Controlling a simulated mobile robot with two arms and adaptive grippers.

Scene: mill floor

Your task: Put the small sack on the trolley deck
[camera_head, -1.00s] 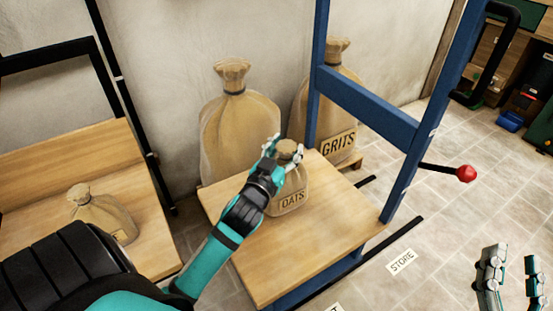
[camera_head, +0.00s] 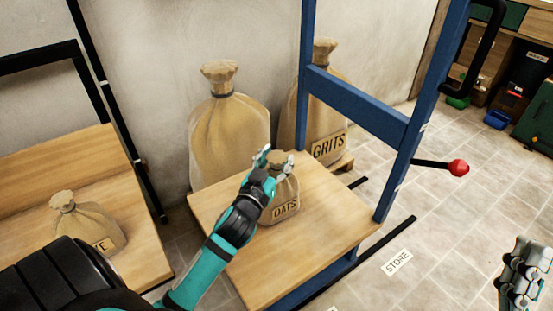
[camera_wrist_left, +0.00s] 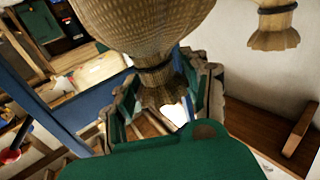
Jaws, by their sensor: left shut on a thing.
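The small sack, labelled OATS (camera_head: 285,207), is tan with a tied neck. It stands upright on the wooden trolley deck (camera_head: 335,225), near the deck's back edge, and its base appears to touch the wood. My left gripper (camera_head: 273,161) is shut on the sack's neck. In the left wrist view, the small sack (camera_wrist_left: 158,80) hangs into the picture neck-down between the fingers of my left gripper (camera_wrist_left: 165,95). My right gripper (camera_head: 524,272) is at the lower right, partly cut off, away from the trolley.
A large plain sack (camera_head: 230,140) and a large GRITS sack (camera_head: 327,110) stand behind the deck. The blue trolley frame (camera_head: 355,103) rises at its right, near a red knob (camera_head: 459,168). Another small sack (camera_head: 88,228) sits on a wooden bench (camera_head: 120,180) at left.

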